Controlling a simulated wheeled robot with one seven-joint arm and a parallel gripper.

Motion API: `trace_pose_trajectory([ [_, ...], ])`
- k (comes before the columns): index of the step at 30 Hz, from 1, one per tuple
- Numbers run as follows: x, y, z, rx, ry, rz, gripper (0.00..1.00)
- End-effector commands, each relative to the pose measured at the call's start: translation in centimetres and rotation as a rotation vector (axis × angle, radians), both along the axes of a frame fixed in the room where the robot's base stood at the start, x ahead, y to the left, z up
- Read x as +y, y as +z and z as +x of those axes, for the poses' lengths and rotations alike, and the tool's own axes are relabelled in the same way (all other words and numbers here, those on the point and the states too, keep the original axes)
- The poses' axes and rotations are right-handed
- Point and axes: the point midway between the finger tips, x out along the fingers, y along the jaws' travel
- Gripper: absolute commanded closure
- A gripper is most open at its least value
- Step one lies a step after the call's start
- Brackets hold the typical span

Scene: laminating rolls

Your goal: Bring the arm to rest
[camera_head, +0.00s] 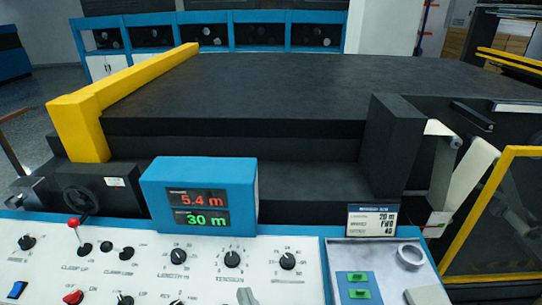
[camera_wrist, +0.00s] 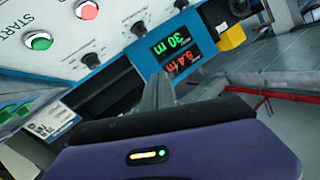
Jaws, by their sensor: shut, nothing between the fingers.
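My gripper (camera_wrist: 158,80) shows in the wrist view, its grey fingers together with nothing between them. It is in the air in front of the control panel, and the picture there is turned nearly upside down. The blue display box (camera_head: 200,195) stands on the panel (camera_head: 130,262) in the head view and reads 5.4 m in red above 30 m in green. The display also shows in the wrist view (camera_wrist: 174,48), just beyond my fingertips. I cannot make out my arm for certain in the head view.
Knobs, a red-balled lever (camera_head: 74,222) and switches stick up from the panel. A tray (camera_head: 375,252) with green blocks and a ring (camera_head: 409,257) is at right. Behind are a large black machine (camera_head: 260,85), a yellow bar (camera_head: 120,85) and a yellow-framed guard (camera_head: 480,215).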

Motion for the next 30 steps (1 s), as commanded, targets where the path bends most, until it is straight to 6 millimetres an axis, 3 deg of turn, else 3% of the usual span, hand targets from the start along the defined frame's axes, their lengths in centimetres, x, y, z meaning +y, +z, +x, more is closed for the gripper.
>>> trace_pose_trajectory([
  [1,-1.3,-0.9,-1.1,-0.025,0.007,-0.022,1.0],
  [12,-11.6,-2.5,-10.6,-0.232,-0.041,-0.194,1.0],
  [21,-19.5,-3.4,-19.3,-0.229,-0.172,-0.319,1.0],
  [25,-22.1,-4.3,-23.0,-0.16,-0.224,-0.344,1.0],
  [30,-23.9,-6.3,-26.6,-0.046,-0.259,-0.372,1.0],
])
